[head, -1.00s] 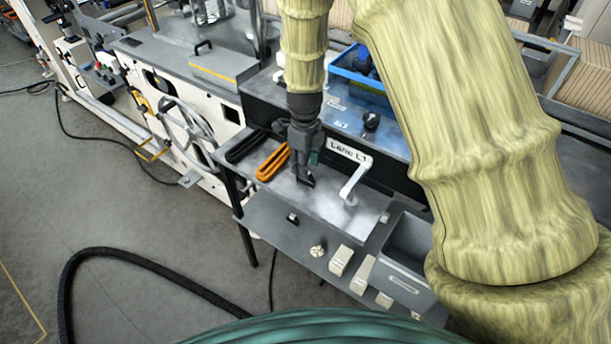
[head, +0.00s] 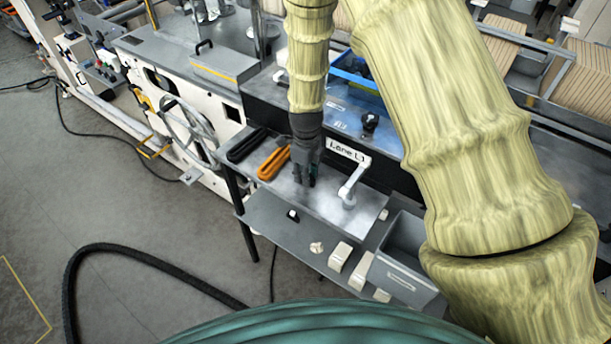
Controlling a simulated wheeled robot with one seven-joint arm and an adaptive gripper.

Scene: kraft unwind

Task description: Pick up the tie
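My gripper (head: 305,181) points down at the grey worktop, just to the right of an orange looped strap (head: 274,162). Its dark fingertips are small and partly merge with the dark wrist, so I cannot tell how far apart they are or whether anything is between them. A black looped strap (head: 246,145) lies to the left of the orange one. Neither loop is labelled, and I cannot tell which thing is the tie.
A lower shelf holds several pale blocks (head: 340,255) and a grey bin (head: 402,265). A blue tray (head: 355,70) stands behind. A black hose (head: 140,252) lies on the floor.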

